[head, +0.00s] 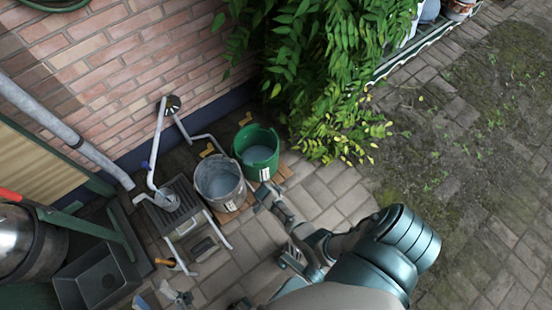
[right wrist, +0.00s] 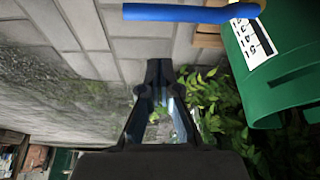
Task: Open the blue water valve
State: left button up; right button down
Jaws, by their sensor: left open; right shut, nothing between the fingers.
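A small blue valve handle (head: 146,165) sits on the white pipe (head: 157,140), which comes down from a round fitting on the brick wall.
Leafy branches (head: 315,70) hang at the wall. The paving on the right (head: 470,190) is clear.

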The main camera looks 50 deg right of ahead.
pick_arm(q)
jog(key=w+f+m+g+p, duration=0.1)
jog(key=w+f+g+p, duration=0.2)
jog(key=f+g, duration=0.4)
jog(key=shift+w+d+g, duration=0.3)
jog(key=shift+w+d, duration=0.15)
jog(key=shift+w, duration=0.3)
pick_arm(e)
jog(key=v, duration=0.8)
jog(key=shift+d, duration=0.2)
pick_arm(q)
jog(key=shift+w+f, duration=0.1)
